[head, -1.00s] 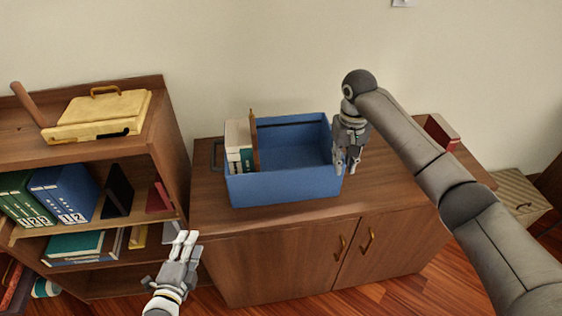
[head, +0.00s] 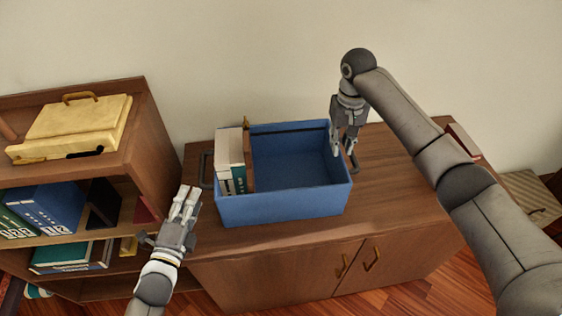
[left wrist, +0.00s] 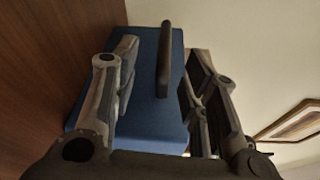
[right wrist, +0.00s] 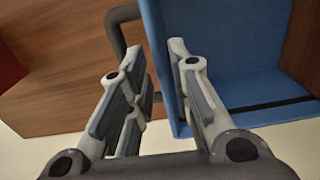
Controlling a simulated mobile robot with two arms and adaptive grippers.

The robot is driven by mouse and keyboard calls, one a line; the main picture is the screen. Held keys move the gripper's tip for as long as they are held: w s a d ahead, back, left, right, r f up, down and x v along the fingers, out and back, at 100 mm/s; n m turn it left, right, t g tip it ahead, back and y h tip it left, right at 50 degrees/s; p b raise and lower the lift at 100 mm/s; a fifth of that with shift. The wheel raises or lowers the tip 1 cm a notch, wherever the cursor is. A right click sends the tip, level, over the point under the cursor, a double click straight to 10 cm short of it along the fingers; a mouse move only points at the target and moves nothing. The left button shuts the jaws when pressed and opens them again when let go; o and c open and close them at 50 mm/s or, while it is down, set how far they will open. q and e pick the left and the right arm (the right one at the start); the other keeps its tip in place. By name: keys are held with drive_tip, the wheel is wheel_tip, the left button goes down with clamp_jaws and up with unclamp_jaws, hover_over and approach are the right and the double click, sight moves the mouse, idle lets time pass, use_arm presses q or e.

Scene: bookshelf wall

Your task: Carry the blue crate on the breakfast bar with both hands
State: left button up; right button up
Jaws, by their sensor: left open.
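The blue crate (head: 285,207) stands on the wooden cabinet top, with several books (head: 230,160) upright at its left end. Its dark left handle (head: 205,169) also shows in the left wrist view (left wrist: 165,60), ahead of my left gripper and between its fingers' lines. My left gripper (head: 186,203) is open and empty, just left of the crate and apart from it. My right gripper (head: 345,150) is at the crate's right end, by the right handle (right wrist: 121,28). In the right wrist view, its fingers are spread, with the crate's wall edge between them; contact is unclear.
A bookshelf (head: 140,130) with a yellow case (head: 75,125) on top stands close on the left. A dark red object (head: 463,140) lies at the cabinet top's right end, behind my right arm. The cabinet top (head: 400,210) right of the crate is clear.

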sight(202, 164)
drive_tip(key=shift+w+d+f, duration=0.1)
drive_tip(key=shift+w+d, duration=0.05)
drive_tip(key=shift+w, duration=0.4)
drive_tip(key=shift+s+r, duration=0.35)
drive_tip(key=shift+s, duration=0.15)
use_arm(q)
drive_tip(key=x, duration=1.1)
drive_tip(key=shift+w+r, duration=0.2)
drive_tip(key=shift+r, duration=0.25)
use_arm(e)
wheel_tip(202, 164, down, 11)
drive_tip(key=shift+w+f, duration=0.1)
drive_tip(key=shift+w, duration=0.05)
use_arm(q)
drive_tip(key=shift+c, duration=0.3)
use_arm(e)
drive_tip(key=shift+c, duration=0.3)
use_arm(q)
drive_tip(key=c, duration=0.5)
use_arm(e)
clamp_jaws()
use_arm(q)
clamp_jaws()
drive_tip(key=shift+w+d+r, duration=0.1)
drive_tip(key=shift+r, duration=0.2)
use_arm(e)
drive_tip(key=shift+w+r, duration=0.15)
drive_tip(key=shift+r, duration=0.15)
drive_tip(key=shift+w, duration=0.1)
